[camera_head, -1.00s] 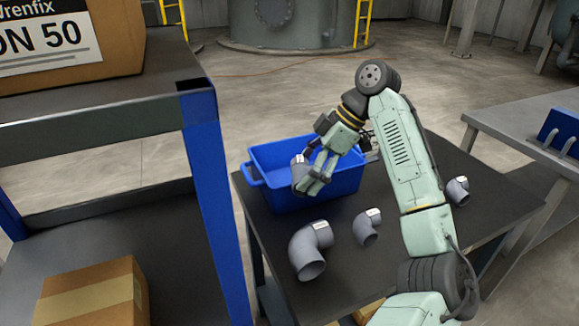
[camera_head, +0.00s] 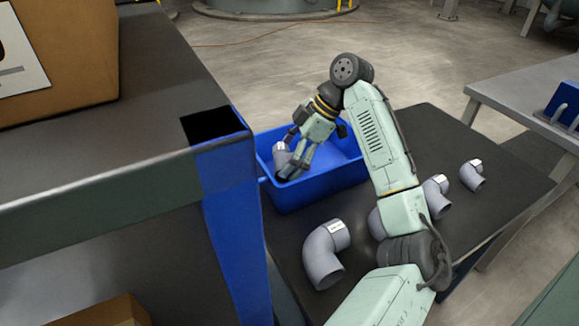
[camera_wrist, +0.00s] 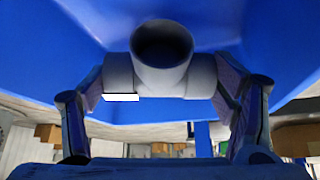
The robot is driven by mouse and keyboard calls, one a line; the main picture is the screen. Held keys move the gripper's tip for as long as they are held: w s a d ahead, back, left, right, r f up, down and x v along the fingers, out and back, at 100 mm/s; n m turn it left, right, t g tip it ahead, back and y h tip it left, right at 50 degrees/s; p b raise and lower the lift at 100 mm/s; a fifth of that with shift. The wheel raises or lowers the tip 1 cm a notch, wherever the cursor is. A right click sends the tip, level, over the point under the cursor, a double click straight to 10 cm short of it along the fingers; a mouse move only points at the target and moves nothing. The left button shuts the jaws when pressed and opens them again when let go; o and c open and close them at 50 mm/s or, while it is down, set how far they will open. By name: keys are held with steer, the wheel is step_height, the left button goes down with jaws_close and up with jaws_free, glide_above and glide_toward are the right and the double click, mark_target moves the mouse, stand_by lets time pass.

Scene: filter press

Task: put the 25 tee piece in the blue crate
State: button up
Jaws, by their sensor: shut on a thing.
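The tee piece is a grey pipe fitting (camera_head: 281,158) with a white label. In the wrist view the tee piece (camera_wrist: 118,78) lies between the two fingers, its open branch facing the camera. My gripper (camera_wrist: 160,82) is shut on it, with a finger at each end. In the head view my gripper (camera_head: 290,160) points down at the left part of the blue crate (camera_head: 325,190). The blue crate (camera_wrist: 45,85) fills the background of the wrist view. I cannot tell whether the tee touches the crate.
A large grey elbow (camera_head: 322,262) stands on the dark table (camera_head: 405,125) in front of the crate. More grey fittings (camera_head: 437,196) and a small elbow (camera_head: 472,176) stand to the right, one partly behind my arm. A blue-posted shelf (camera_head: 235,210) stands close on the left.

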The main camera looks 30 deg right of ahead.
steer(key=shift+f+p, duration=0.35)
steer(key=shift+f, duration=1.6)
steer(key=o, duration=0.9)
steer(key=shift+o, duration=0.2)
steer(key=b+v, duration=0.1)
steer(key=v, duration=1.1)
steer(key=shift+b, duration=0.3)
steer(key=shift+w, duration=0.1)
